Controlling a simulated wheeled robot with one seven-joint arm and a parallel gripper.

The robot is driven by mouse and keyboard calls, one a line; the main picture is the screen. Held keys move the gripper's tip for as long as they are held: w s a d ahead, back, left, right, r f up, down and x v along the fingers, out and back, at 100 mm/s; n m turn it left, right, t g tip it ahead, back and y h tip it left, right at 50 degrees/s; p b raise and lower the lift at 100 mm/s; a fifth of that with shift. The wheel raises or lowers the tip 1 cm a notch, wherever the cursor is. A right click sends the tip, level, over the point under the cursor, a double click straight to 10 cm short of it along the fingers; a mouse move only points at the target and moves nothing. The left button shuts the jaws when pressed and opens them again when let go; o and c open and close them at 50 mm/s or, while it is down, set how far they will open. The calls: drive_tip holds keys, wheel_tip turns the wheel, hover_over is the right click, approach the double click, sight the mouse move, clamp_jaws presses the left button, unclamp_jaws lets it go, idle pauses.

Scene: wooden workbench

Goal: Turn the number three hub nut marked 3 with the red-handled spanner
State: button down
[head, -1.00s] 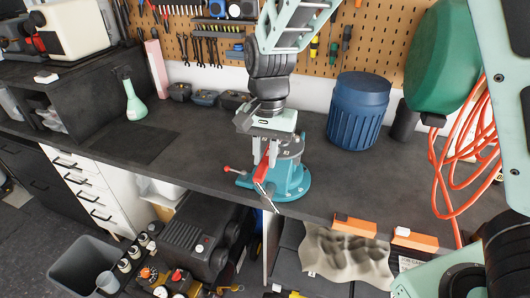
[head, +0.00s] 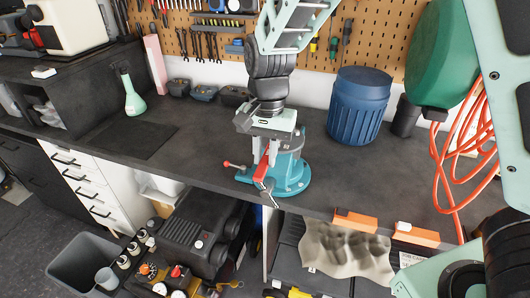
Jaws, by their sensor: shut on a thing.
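The red-handled spanner (head: 262,170) hangs below my gripper (head: 265,157), which is shut on its red handle. Its metal end points down and slightly right, in front of the teal round-based fixture (head: 291,177) at the bench's front edge. I cannot tell whether the spanner touches the fixture. The fixture's grey top is largely behind my gripper. The hub nut marked 3 cannot be made out, and no number is readable.
A lever with a red knob (head: 228,164) sticks out left of the fixture. A blue ribbed barrel (head: 358,107) stands behind right. A dark mat (head: 135,139) and green spray bottle (head: 133,98) are at left. Orange-ended items (head: 355,221) sit below the bench edge.

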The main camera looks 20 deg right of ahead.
drive_tip(key=shift+f+b, duration=0.3)
drive_tip(key=shift+f, duration=0.35)
drive_tip(key=shift+d, duration=0.1)
idle(0.3)
drive_tip(key=shift+s+d+n+b, duration=0.15)
drive_tip(key=shift+s+d+n, duration=0.1)
drive_tip(key=shift+d+n, duration=0.3)
drive_tip(key=shift+s+d+n+b, duration=0.2)
drive_tip(key=shift+d+n, duration=0.2)
drive_tip(key=shift+n, duration=0.15)
drive_tip(key=shift+s+d+f+n, duration=0.1)
drive_tip(key=shift+s+d+n, duration=0.1)
drive_tip(key=shift+d+n, duration=0.4)
drive_tip(key=shift+s+d+n, duration=0.15)
drive_tip(key=shift+d+n, duration=0.35)
drive_tip(key=shift+n, duration=0.1)
